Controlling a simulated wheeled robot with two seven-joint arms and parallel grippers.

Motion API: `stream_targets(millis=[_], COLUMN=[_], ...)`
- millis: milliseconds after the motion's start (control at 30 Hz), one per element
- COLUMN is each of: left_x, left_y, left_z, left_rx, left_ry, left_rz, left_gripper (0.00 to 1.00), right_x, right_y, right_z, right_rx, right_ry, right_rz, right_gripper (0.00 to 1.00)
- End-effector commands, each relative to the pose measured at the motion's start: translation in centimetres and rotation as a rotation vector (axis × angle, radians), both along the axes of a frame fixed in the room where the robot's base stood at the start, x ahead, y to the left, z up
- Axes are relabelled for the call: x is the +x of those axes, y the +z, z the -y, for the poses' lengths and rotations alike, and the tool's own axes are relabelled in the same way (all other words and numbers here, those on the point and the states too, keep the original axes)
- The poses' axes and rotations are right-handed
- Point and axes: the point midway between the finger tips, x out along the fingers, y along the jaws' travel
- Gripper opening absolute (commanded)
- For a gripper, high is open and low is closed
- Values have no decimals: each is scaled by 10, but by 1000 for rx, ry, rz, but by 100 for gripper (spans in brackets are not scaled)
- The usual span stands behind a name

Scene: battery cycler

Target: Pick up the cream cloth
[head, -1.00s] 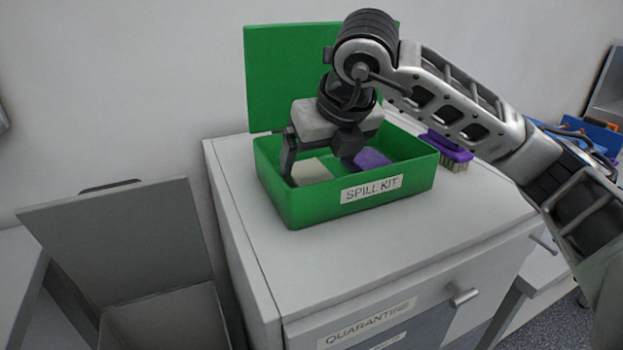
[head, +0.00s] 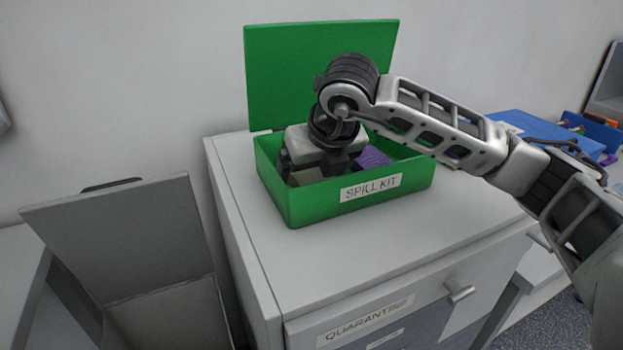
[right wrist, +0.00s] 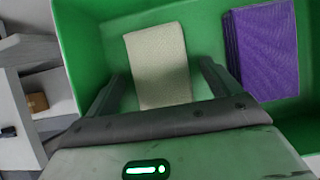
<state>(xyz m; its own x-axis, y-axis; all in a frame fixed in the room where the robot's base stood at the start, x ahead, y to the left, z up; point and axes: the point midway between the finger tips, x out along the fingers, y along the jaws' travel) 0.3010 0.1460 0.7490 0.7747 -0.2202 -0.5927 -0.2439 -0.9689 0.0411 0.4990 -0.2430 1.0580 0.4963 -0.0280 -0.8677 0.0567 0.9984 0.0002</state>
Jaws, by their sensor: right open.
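The cream cloth (right wrist: 158,62) lies folded in the green spill kit box (head: 292,208). In the head view a small part of the cloth (head: 306,176) shows under my right gripper. My right gripper (head: 312,170) reaches down into the box from above. In the right wrist view my right gripper (right wrist: 165,82) is open, with one finger on each side of the cloth's lower part. I cannot tell whether the fingers touch it. My left gripper is not in view.
A purple cloth (right wrist: 265,48) lies beside the cream one, also in the head view (head: 372,158). The green lid (head: 310,70) stands open behind. The box sits on a white cabinet (head: 410,235). A grey open-lidded bin (head: 120,235) stands at left.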

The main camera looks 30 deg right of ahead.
Motion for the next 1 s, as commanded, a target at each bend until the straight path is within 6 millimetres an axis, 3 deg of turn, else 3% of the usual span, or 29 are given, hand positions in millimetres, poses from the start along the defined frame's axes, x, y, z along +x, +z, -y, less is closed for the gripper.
stream_targets(millis=[400,567,600,1000], left_x=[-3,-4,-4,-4], left_y=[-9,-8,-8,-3], left_z=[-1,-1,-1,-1], left_rx=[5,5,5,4], left_ry=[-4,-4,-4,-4], left_rz=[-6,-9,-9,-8], left_gripper=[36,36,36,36], right_x=[0,0,0,0], right_y=[-4,-3,-3,1], right_z=[0,0,0,0], right_rx=[1,1,1,0], right_ry=[0,0,0,0], right_rz=[0,0,-1,-1], right_gripper=[89,45,41,41])
